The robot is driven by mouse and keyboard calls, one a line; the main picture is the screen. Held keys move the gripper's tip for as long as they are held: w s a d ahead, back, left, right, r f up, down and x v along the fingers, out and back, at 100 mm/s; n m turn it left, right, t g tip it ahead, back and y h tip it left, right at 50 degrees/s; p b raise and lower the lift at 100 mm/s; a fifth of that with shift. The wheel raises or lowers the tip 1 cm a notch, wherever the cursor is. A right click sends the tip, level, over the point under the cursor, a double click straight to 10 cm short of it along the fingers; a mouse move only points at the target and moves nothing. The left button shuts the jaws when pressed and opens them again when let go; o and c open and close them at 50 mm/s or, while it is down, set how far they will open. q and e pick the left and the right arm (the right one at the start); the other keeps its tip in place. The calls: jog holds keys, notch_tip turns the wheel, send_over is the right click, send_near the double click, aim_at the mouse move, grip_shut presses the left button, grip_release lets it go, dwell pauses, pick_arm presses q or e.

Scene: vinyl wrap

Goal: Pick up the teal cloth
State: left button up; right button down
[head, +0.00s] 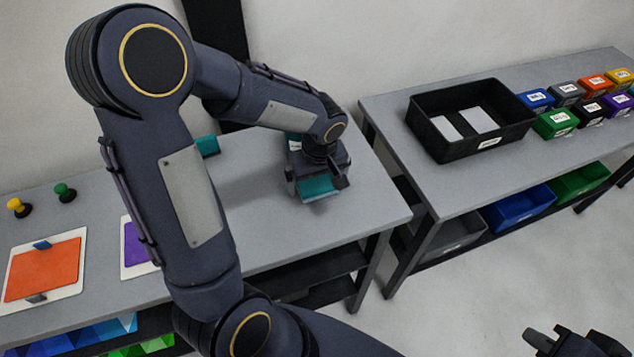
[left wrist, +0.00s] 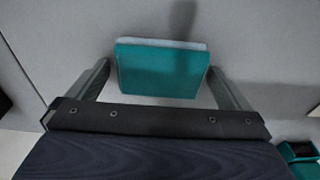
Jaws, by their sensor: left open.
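The teal cloth (head: 314,187) is a small folded block near the right end of the left table. In the left wrist view the cloth (left wrist: 160,70) has a pale strip along its far edge. My left gripper (left wrist: 158,66) is open, with one finger on each side of the cloth and a visible gap at both sides. In the head view the left gripper (head: 322,184) partly hides the cloth. My right gripper (head: 568,342) is at the bottom right, away from both tables, cut by the frame edge; its jaw opening is unclear.
A teal labelled container (head: 294,143) stands behind my left gripper, and another teal item (head: 207,146) shows behind my arm. Orange (head: 43,270) and purple (head: 135,247) panels lie at left. A black tray (head: 430,143) and several coloured boxes stand on the right table.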

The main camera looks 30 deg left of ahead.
aim_at(316, 180)
pick_arm(q)
jog(key=c, duration=0.9)
jog(key=shift+r, duration=0.45)
notch_tip(316, 180, up, 2)
jog(key=shift+r, duration=0.15)
jog(key=s+d+r+b, duration=0.1)
jog(key=s+d+r, duration=0.1)
jog(key=s+r, duration=0.3)
jog(key=s+d+r, duration=0.2)
jog(key=s+r, duration=0.2)
jog(key=s, duration=0.4)
jog(key=shift+s+d+r+b, duration=0.15)
jog(key=shift+d+r+b, duration=0.2)
jog(key=shift+r+b, duration=0.05)
